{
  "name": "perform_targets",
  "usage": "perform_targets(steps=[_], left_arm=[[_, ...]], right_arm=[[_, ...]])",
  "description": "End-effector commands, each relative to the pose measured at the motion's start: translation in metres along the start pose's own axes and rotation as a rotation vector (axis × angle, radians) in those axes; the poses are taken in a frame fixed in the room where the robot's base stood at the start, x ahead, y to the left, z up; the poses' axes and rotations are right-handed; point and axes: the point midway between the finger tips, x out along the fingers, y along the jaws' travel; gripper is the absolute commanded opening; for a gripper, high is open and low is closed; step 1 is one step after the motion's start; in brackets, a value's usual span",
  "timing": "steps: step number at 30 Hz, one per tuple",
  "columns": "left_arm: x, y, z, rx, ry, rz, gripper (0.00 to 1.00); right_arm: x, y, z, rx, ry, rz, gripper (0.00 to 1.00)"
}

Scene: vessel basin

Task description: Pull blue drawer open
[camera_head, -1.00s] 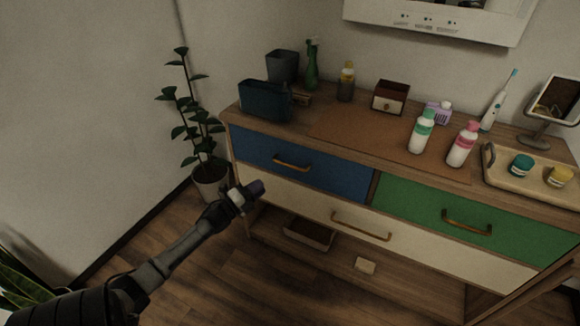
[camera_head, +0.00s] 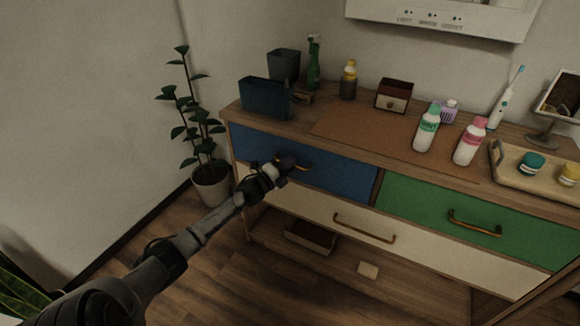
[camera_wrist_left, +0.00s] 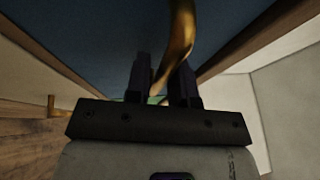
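The blue drawer (camera_head: 334,175) is at the upper left of the dresser, and its front looks flush with the frame. Its brass handle (camera_head: 304,167) is partly hidden by my left gripper (camera_head: 287,163). In the left wrist view the blue front (camera_wrist_left: 90,40) fills the top. The brass handle (camera_wrist_left: 181,40) runs down toward the gap between the fingers of my left gripper (camera_wrist_left: 165,82). The fingers are apart with the handle between or just in front of them; firm contact does not show. My right gripper is not in view.
A green drawer (camera_head: 425,212) is to the right, and a cream drawer (camera_head: 310,212) runs below. Bins, bottles and a tray (camera_head: 510,174) stand on the dresser top. A potted plant (camera_head: 210,187) stands left of the dresser. The floor in front is clear.

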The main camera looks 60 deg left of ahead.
Motion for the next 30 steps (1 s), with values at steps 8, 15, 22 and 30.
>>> perform_targets(steps=[8, 15, 22, 30], left_arm=[[0.0028, -0.0005, 0.0001, 0.0, 0.0, 0.0, 0.22], [0.0026, -0.0004, 0.0001, 0.0, 0.0, 0.0, 0.09], [0.0025, -0.0003, 0.0, 0.0, 0.0, 0.0, 0.0], [0.0024, -0.0006, -0.0009, 0.0, 0.001, 0.0, 0.0]], right_arm=[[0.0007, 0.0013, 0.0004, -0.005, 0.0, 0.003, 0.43], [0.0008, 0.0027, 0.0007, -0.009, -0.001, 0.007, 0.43], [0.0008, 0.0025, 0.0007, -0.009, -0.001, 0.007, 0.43], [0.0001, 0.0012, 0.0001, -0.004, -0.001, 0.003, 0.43]])
